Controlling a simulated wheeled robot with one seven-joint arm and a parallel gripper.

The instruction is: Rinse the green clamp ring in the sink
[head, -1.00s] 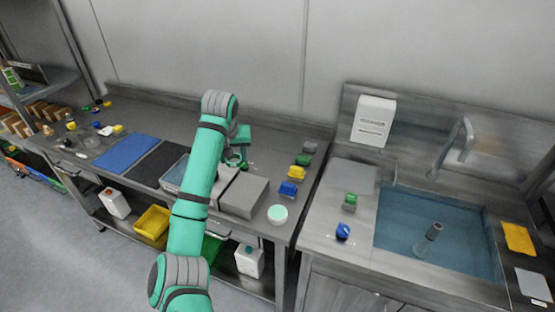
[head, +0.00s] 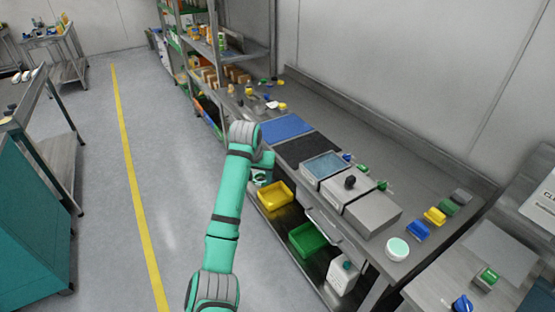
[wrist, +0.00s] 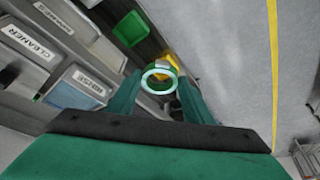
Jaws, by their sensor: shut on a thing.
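The green clamp ring (wrist: 159,90) shows in the wrist view as a round green ring with a pale rim, between the two fingertips. My gripper (wrist: 157,82) is shut on it. In the head view my gripper (head: 262,178) is held out in front of the bench's front edge, above the lower shelf's yellow bin; the ring is hard to make out there. The sink is not in view; only part of its counter (head: 425,290) shows at the lower right.
The bench carries a blue mat (head: 286,127), a black mat (head: 308,150), grey baths (head: 345,188), and brushes (head: 434,217). A yellow bin (head: 275,196) and a green bin (head: 308,240) sit below. The aisle floor (head: 110,200) left of my arm is clear.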

